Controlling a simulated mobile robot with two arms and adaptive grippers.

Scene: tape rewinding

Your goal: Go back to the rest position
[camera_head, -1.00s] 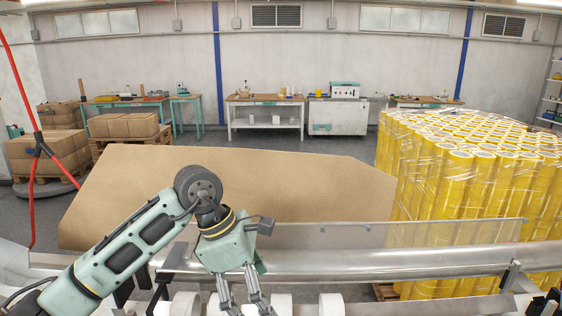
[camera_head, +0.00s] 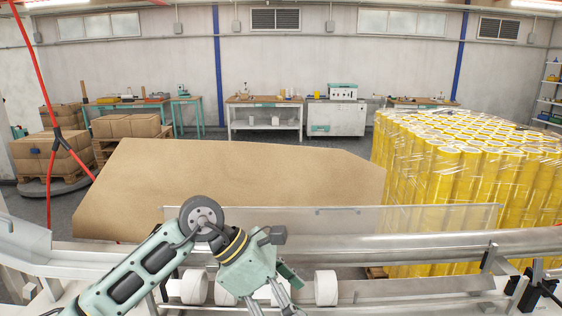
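My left arm comes in from the lower left, and its gripper (camera_head: 270,303) points down near the bottom centre. Its fingers sit above or in front of the row of white rolls; the fingertips are cut off by the bottom edge, so I cannot tell how far apart they are or whether they hold anything. White rolls (camera_head: 195,287) lie below the metal rail, and another white roll (camera_head: 326,288) is just right of the gripper. My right gripper is not in view.
A long metal rail (camera_head: 400,246) with a clear panel (camera_head: 340,219) crosses the front. Behind it are a big brown board (camera_head: 230,180) and a wrapped stack of yellow rolls (camera_head: 440,190). Cartons (camera_head: 125,126) stand at the left, with workbenches (camera_head: 265,112) along the wall.

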